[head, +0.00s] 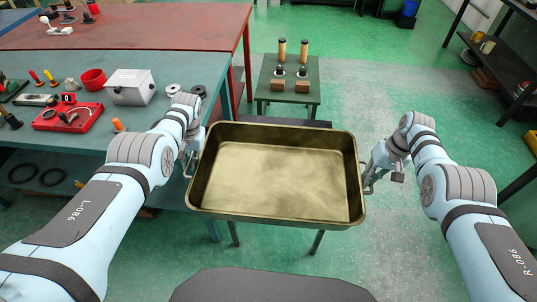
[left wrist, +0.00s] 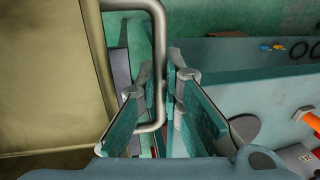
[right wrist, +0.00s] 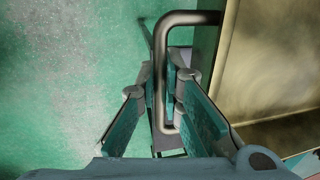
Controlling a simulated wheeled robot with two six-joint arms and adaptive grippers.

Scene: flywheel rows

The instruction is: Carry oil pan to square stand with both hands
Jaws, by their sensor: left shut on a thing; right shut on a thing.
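The oil pan (head: 275,215), a brassy rectangular tray with dull streaks inside, is roughly level in front of me. My left gripper (head: 190,165) is shut on its left handle, a bent metal bar (left wrist: 159,60) in the left wrist view. My right gripper (head: 371,172) is shut on the right handle, which shows in the right wrist view (right wrist: 160,75). A stand with a dark top (head: 305,123) shows behind the pan's far rim, and its thin legs (head: 317,242) show below. The pan hides most of it; whether they touch cannot be told.
A small green table (head: 312,92) with two tan-topped bottles and wooden blocks stands beyond the pan. A teal workbench (head: 60,135) with tools is close on the left, a red bench (head: 170,30) behind it. Dark shelves are at right; green floor lies between.

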